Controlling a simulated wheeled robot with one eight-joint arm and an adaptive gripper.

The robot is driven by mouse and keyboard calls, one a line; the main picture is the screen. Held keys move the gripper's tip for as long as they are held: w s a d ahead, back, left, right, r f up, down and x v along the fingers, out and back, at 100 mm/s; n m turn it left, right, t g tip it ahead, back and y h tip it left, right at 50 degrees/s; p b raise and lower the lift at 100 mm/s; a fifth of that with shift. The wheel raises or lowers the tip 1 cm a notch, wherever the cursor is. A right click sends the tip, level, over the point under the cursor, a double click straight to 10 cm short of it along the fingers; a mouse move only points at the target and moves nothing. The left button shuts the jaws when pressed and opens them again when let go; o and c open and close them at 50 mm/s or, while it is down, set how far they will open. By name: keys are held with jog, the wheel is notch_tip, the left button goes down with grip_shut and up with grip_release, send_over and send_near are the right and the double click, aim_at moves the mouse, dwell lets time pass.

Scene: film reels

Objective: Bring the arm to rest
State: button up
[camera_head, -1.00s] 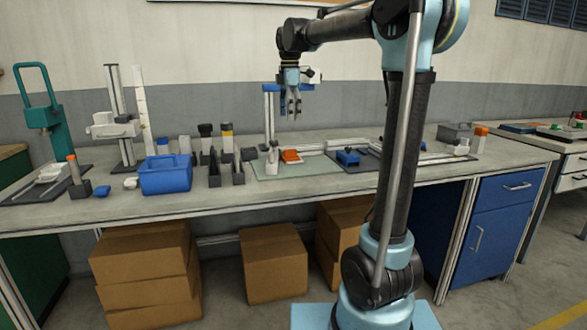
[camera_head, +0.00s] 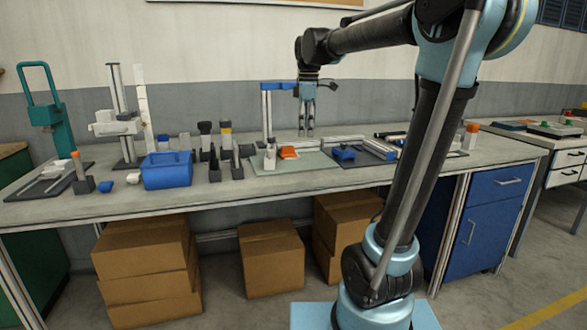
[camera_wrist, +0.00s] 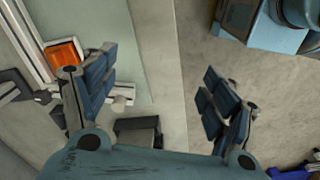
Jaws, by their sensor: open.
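My gripper (camera_head: 306,131) hangs pointing down over the workbench (camera_head: 150,204) in the head view, just right of a blue-topped upright stand. In the wrist view my gripper (camera_wrist: 156,92) has its two blue-padded fingers spread wide apart, with nothing between them. Below the gap lie the bench's front edge and the floor. My arm rises from its base at the right of the head view and bends over to the left.
The bench holds a blue bin (camera_head: 167,172), an orange block (camera_head: 288,152) on a pale mat, a small blue part (camera_head: 344,153), a green press (camera_head: 47,115) and a stand (camera_head: 117,125). Cardboard boxes (camera_head: 270,262) sit below. A blue cabinet (camera_head: 490,220) is at right.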

jog(key=s+d+f+m, duration=0.4)
jog(key=s+f+m, duration=0.1)
jog(key=s+f, duration=0.3)
jog(key=s+d+f+m+t, duration=0.1)
jog(key=s+d+f+m, duration=0.4)
jog(key=s+f, duration=0.3)
jog(key=s+d+f+m, duration=0.5)
jog(key=s+f, duration=0.4)
jog(key=f, duration=0.2)
jog(key=shift+d+f+m+t, duration=0.2)
jog(key=shift+m+t, duration=0.2)
jog(key=shift+m, duration=0.3)
jog(key=shift+w+f, duration=0.2)
jog(key=shift+w, duration=0.25)
